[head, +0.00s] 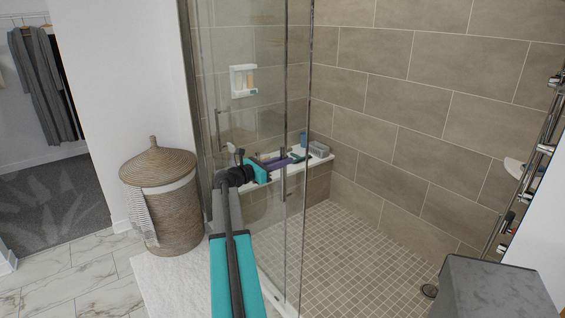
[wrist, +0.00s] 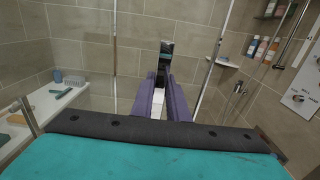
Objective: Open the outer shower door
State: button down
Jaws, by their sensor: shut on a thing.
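The shower has clear glass sliding door panels, and the outer shower door (head: 262,225) stands in front of me in the head view. Its vertical metal handle (head: 284,187) is near the right side of the glass. My gripper (head: 285,160) reaches out to the handle with its purple fingers. In the wrist view my gripper (wrist: 164,85) has a finger on each side of the shiny handle (wrist: 166,56), shut on it. The handle's upper end sticks out beyond the fingers. The exact contact is small in the head view.
A second handle (head: 217,130) is on the glass at the left. A wicker hamper (head: 172,215) stands left of the shower. A white bench (head: 318,160) with bath items is behind the glass. A dark grey block (head: 490,285) is at the lower right. The tiled shower floor (head: 345,250) is clear.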

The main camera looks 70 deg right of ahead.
aim_at(270, 145)
jog(key=shift+w+d+r+p, duration=0.1)
jog(key=shift+w+d+p, duration=0.1)
jog(key=shift+w+d, duration=1.55)
jog(key=shift+w+d+f+p, duration=0.15)
jog(key=shift+w+d, duration=0.85)
jog(key=shift+w, duration=1.5)
jog(key=shift+w+d+r+p, duration=0.2)
jog(key=shift+w+d, duration=1.15)
jog(key=shift+w, duration=0.75)
jog(key=shift+s, duration=0.1)
jog(key=c, duration=1.7)
grip_release()
jog(key=shift+a, duration=0.15)
jog(key=shift+w+a+f, duration=0.2)
jog(key=shift+w+a, duration=0.25)
jog(key=shift+a, duration=0.2)
jog(key=b+v, duration=0.2)
jog(key=v, duration=1)
jog(key=shift+a+b, duration=0.1)
jog(key=shift+b, duration=0.3)
